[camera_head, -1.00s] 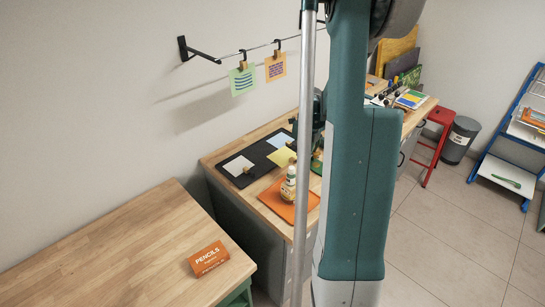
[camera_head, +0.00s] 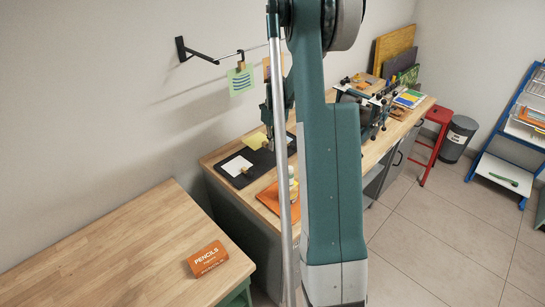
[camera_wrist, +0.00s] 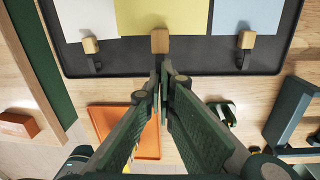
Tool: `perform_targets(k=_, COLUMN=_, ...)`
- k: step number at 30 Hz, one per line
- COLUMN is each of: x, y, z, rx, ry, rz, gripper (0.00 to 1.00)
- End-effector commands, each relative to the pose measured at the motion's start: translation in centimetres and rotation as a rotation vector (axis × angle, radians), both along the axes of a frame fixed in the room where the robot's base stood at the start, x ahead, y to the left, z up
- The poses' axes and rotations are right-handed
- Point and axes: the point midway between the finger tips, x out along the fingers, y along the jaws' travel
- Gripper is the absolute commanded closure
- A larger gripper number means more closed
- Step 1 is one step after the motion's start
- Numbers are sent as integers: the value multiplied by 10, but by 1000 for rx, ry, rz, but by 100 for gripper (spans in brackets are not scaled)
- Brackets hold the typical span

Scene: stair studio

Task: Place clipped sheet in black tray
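The black tray (camera_head: 232,160) lies on the far wooden bench against the wall; its rim also shows in the wrist view (camera_wrist: 120,72). A yellow sheet (camera_head: 257,140) with a wooden clip (camera_wrist: 159,41) is over the tray's middle, between a white sheet (camera_head: 237,166) and a blue sheet (camera_wrist: 250,14), both clipped. My gripper (camera_wrist: 164,77) is at the yellow sheet's clip, its fingertips close together on the dark hook below the wood. I cannot tell whether the yellow sheet touches the tray. My arm hides the tray's right part in the head view.
A green sheet (camera_head: 241,79) and a partly hidden orange sheet (camera_head: 267,68) hang on the wall line. An orange tray (camera_head: 267,198) lies in front of the black tray. A pencils box (camera_head: 208,259) sits on the near bench. A red stool (camera_head: 437,135) stands right.

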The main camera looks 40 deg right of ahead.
Motion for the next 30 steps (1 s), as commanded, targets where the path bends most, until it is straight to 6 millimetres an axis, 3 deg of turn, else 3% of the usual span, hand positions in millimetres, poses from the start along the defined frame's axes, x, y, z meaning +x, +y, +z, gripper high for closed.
perform_targets(k=7, x=-2, y=0, z=-26, rx=0, ry=0, rz=-1, gripper=100)
perform_targets(k=22, x=-2, y=0, z=-33, rx=0, ry=0, rz=0, gripper=100)
perform_targets(k=30, x=-2, y=0, z=-61, rx=0, ry=0, rz=0, gripper=100)
